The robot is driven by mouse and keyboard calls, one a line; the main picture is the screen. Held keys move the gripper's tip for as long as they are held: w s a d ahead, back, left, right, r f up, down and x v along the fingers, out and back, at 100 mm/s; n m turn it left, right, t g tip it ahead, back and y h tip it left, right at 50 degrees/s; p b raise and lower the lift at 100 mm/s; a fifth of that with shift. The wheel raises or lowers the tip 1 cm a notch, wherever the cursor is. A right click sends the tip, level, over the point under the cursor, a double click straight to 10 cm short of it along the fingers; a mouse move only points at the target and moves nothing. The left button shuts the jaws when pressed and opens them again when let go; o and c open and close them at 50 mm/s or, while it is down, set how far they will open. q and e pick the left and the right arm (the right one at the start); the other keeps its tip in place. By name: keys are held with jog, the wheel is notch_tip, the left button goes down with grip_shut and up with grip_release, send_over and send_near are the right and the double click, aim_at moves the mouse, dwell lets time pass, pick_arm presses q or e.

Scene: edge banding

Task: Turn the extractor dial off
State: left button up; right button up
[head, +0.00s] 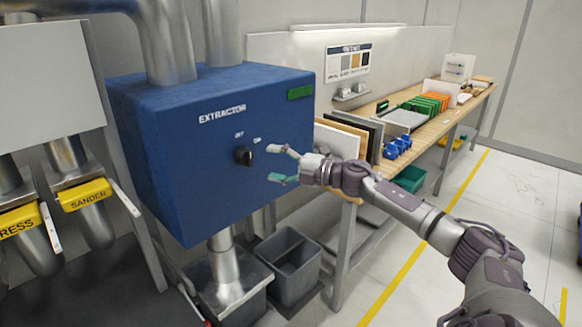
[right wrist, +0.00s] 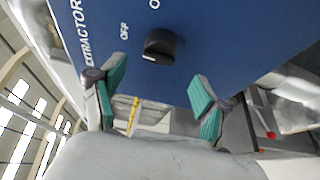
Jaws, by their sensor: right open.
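The extractor (head: 210,135) is a blue box with a black dial (head: 243,155) on its front, with the labels OFF and ON above it. The dial (right wrist: 159,47) also shows in the right wrist view, near the top middle, with a pale mark on its edge. My right gripper (head: 280,164) is open and empty, just to the right of the dial and apart from it. In the right wrist view its two green-padded fingers (right wrist: 162,98) are spread, with the dial beyond and between them. My left gripper is not in view.
A wooden workbench (head: 425,132) with panels and blue clamps (head: 397,147) stands at the right. Grey bins (head: 288,265) are on the floor below the extractor.

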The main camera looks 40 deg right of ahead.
jog(key=shift+v, duration=2.3)
jog(key=shift+f, duration=0.1)
